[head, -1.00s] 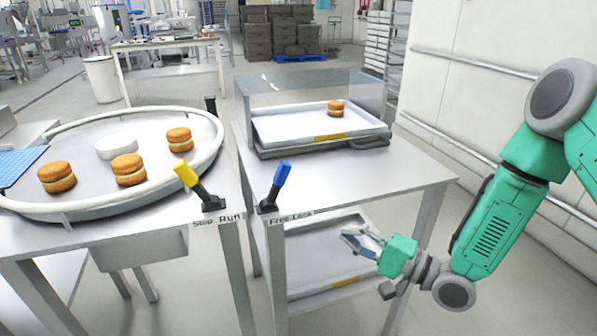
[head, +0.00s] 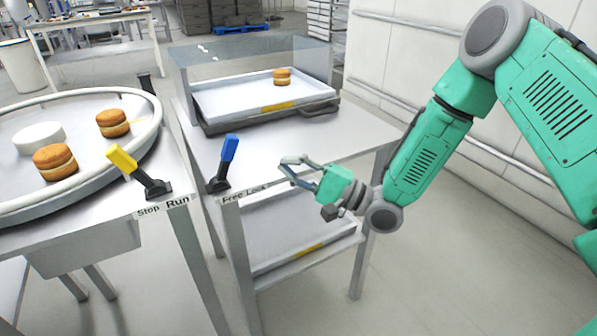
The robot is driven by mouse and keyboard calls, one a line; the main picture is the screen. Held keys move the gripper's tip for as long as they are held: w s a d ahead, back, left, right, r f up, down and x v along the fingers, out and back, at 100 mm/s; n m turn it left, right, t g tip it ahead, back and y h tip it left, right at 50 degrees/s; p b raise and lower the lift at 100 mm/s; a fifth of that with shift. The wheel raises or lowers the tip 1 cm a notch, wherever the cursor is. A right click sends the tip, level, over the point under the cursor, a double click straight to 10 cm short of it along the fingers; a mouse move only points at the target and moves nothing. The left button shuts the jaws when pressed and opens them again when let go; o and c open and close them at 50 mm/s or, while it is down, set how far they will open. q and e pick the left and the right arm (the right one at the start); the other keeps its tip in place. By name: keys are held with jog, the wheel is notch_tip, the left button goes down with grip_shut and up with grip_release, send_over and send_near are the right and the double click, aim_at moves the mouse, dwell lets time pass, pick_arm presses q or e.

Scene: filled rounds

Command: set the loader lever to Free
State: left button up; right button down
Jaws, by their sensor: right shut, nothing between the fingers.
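The loader lever (head: 229,150) has a blue handle on a black base at the front left corner of the right-hand table. It leans slightly right, towards the Lock side of its label (head: 244,194), which reads Free on the left and Lock on the right. My right gripper (head: 284,167) is shut and empty, to the right of the lever and apart from it, near the table's front edge. My left gripper is not in view.
A yellow lever (head: 123,160) labelled Stop and Run stands on the left table, beside a round turntable (head: 90,182) with filled rounds. A tray (head: 235,103) holding one round (head: 282,77) sits under a clear cover (head: 250,52). The table between tray and lever is clear.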

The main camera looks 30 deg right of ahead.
aim_at(225, 162)
jog(key=x, duration=0.5)
jog(key=shift+a+r+b, duration=0.1)
jog(key=shift+a+b, duration=0.25)
jog(key=shift+a, duration=0.05)
jog(key=shift+s+a+r, duration=0.1)
jog(key=shift+a+r, duration=0.1)
jog(key=shift+a, duration=0.25)
jog(key=shift+s+a+r, duration=0.1)
jog(key=shift+a+r, duration=0.15)
jog(key=shift+a, duration=0.25)
jog(key=shift+w+a+r, duration=0.1)
jog(key=shift+a+r, duration=0.15)
jog(key=shift+a, duration=0.25)
